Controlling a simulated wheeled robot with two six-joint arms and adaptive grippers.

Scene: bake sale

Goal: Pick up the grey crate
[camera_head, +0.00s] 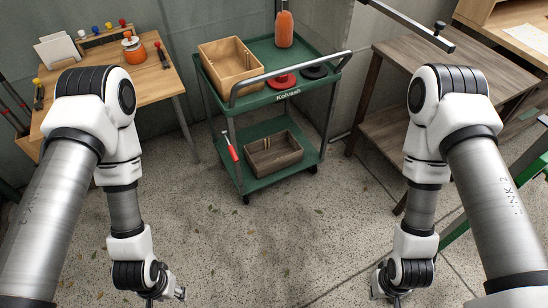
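The grey crate (278,169) is a weathered, grey-brown open wooden box. It sits upright on the lower shelf of the green cart (262,182), and its inside looks empty. My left gripper (168,296) is low at the bottom edge, left of the cart and well apart from the crate. My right gripper (393,298) is low at the bottom edge, right of the cart and also apart from the crate. Both grippers are small and partly cut off, so their fingers cannot be made out clearly.
The cart's top shelf holds a tan wooden crate (236,80), an orange bottle (284,28), a red disc (283,81) and a black disc (313,71). A red-handled tool (233,151) is at its left side. Tables flank it. The floor in front is clear.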

